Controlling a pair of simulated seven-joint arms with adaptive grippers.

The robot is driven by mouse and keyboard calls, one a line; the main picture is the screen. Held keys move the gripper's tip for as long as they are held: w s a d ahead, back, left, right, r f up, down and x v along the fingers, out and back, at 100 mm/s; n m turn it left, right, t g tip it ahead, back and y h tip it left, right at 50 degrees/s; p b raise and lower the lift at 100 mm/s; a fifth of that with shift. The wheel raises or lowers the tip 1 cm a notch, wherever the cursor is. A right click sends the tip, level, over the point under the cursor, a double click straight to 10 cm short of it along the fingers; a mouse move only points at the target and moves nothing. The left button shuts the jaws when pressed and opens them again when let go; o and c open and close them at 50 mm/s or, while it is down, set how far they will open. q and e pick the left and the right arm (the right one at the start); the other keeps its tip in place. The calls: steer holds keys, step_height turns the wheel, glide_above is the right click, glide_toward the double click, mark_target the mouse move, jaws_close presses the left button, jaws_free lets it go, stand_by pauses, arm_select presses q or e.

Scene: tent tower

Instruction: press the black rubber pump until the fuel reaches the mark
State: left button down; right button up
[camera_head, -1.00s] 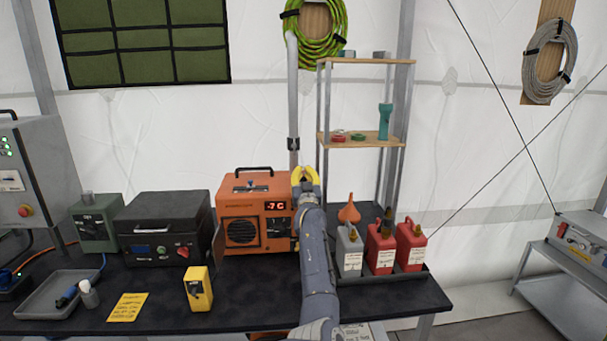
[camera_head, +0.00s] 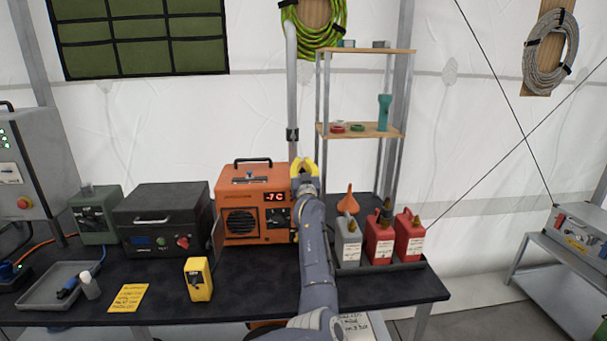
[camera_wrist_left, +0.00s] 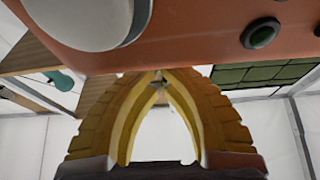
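The orange heater (camera_head: 256,183) stands on the dark bench with a red "-7C" display. My left gripper (camera_head: 303,166), with yellow fingers, is at the heater's upper right edge. In the left wrist view its fingertips (camera_wrist_left: 160,76) meet in an arch with nothing held, close under the heater's orange surface (camera_wrist_left: 190,45). A small round dark button with a greenish centre (camera_wrist_left: 262,33) is on that surface, right of the fingertips and apart from them; I cannot tell whether it is the rubber pump. No fuel level or mark can be made out. My right gripper is not in view.
A grey can (camera_head: 348,244) and red cans (camera_head: 380,243) stand in a tray right of my arm. A shelf rack (camera_head: 358,131) rises behind. A grey pole (camera_head: 292,90) stands by the heater. A black box (camera_head: 164,220) and yellow device (camera_head: 199,279) are left.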

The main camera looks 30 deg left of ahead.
arm_select(q)
steer(key=shift+r, duration=0.95)
steer(key=shift+s+d+r, duration=0.1)
steer(key=shift+d+r, duration=0.05)
steer(key=shift+r, duration=0.2)
steer(key=v, duration=0.9)
steer(key=shift+s+f, duration=0.2)
steer(key=shift+s, duration=0.1)
steer(key=shift+d, duration=0.15)
